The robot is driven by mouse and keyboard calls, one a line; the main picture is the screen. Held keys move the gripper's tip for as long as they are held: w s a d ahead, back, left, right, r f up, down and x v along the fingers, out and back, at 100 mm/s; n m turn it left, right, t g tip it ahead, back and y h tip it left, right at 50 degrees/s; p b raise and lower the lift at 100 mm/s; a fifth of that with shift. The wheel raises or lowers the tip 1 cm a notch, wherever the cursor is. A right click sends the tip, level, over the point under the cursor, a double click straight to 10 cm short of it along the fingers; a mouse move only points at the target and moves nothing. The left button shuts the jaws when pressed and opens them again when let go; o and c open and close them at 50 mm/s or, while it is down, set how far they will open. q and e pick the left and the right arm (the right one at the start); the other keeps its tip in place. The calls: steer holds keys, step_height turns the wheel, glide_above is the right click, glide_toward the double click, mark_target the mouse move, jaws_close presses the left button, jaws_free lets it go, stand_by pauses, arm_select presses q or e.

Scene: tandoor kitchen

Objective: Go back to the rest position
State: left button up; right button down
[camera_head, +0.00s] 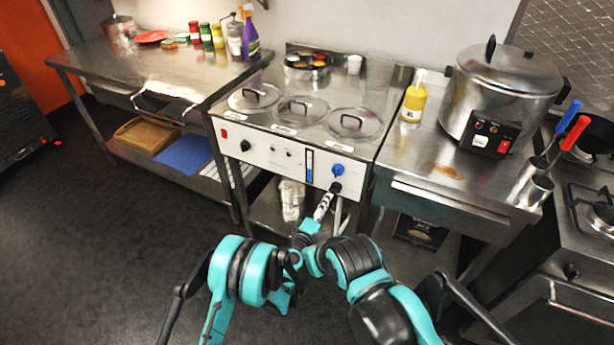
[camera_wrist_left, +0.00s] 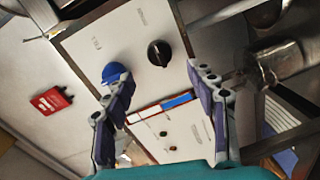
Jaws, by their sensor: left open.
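My left gripper (camera_head: 332,198) is in front of the lower right of the white control panel (camera_head: 262,148). In the left wrist view the left gripper (camera_wrist_left: 160,76) is open, with nothing between its fingers. The black knob (camera_wrist_left: 159,53) lies just beyond the gap between the fingertips. The blue knob (camera_wrist_left: 113,72) is partly covered by one fingertip; I cannot tell whether they touch. In the head view the blue knob (camera_head: 338,170) sits above the black knob (camera_head: 336,187). My right gripper cannot be made out.
The steel counter (camera_head: 300,88) with several lidded wells is above the panel. A yellow bottle (camera_head: 413,99) and a large pot (camera_head: 500,92) stand to the right. A steel table (camera_head: 140,75) stands at the left. The dark floor (camera_head: 100,230) is open at lower left.

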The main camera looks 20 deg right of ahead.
arm_select(q)
steer(key=shift+r, duration=0.1)
steer(key=w+a+r+m+y, duration=0.2)
steer(key=w+a+r+m, duration=0.15)
steer(key=a+r, duration=0.75)
steer(key=s+a+r+m+g+y, duration=0.1)
steer(key=s+a+r+y, duration=0.2)
steer(key=a+r, duration=0.8)
steer(key=s+a+f+g+y, duration=0.1)
steer(key=s+a+y, duration=0.3)
steer(key=s+a, duration=0.8)
steer(key=s+a+f+m+g+y, duration=0.1)
steer(key=s+a+f+g+y, duration=0.1)
steer(key=s+a, duration=1)
steer(key=a+f+y, duration=0.1)
steer(key=a+y, duration=0.1)
steer(key=a, duration=0.3)
steer(key=shift+s, duration=0.25)
